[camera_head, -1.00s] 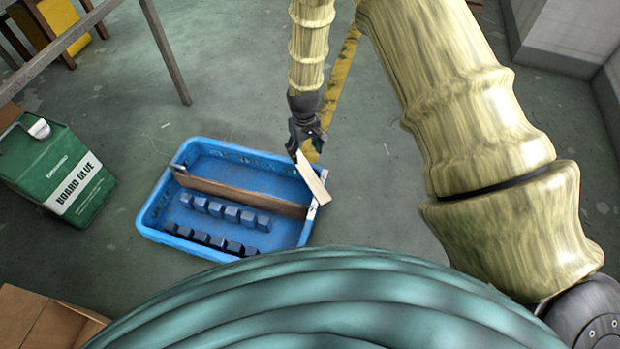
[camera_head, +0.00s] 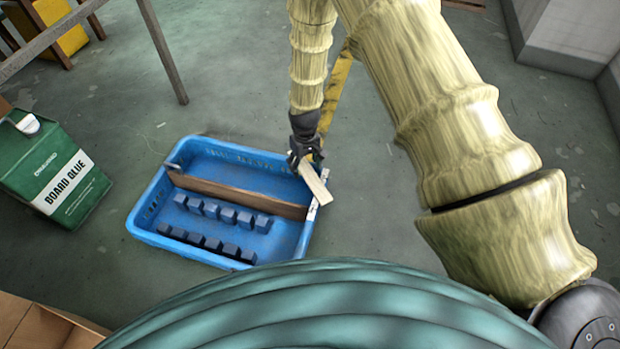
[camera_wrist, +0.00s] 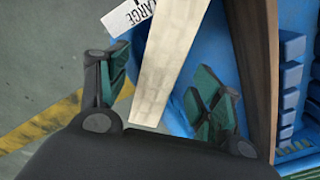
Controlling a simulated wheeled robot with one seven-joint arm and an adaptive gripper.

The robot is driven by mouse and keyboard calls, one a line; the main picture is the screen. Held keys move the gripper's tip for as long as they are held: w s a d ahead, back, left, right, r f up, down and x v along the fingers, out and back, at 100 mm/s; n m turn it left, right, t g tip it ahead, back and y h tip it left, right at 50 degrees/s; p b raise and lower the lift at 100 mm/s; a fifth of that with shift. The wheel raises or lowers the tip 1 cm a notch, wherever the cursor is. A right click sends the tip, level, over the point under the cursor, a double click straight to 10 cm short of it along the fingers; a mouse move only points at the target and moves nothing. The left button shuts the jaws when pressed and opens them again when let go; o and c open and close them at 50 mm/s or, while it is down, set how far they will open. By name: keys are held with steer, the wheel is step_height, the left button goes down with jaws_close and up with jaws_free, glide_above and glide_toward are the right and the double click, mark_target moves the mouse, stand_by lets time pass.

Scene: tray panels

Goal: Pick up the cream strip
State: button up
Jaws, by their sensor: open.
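The cream strip (camera_head: 317,185) is a pale wooden piece at the right end of the blue tray (camera_head: 150,217), slanting across the rim. In the wrist view the cream strip (camera_wrist: 168,60) runs from the top down between my two fingers. My gripper (camera_head: 304,157) is open at the strip's far end, over the tray's back right corner. In the wrist view my gripper (camera_wrist: 160,92) has one green-padded finger on each side of the strip, with gaps showing.
A brown divider (camera_head: 235,196) spans the tray, with several blue blocks (camera_head: 228,215) in front of it. A white label reading "LARGE" (camera_wrist: 128,14) is beside the strip. A green board glue can (camera_head: 50,170) stands left. The floor right of the tray is clear.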

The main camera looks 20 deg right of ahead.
steer(key=shift+f, duration=0.3)
steer(key=c, duration=1)
steer(key=shift+r, duration=0.15)
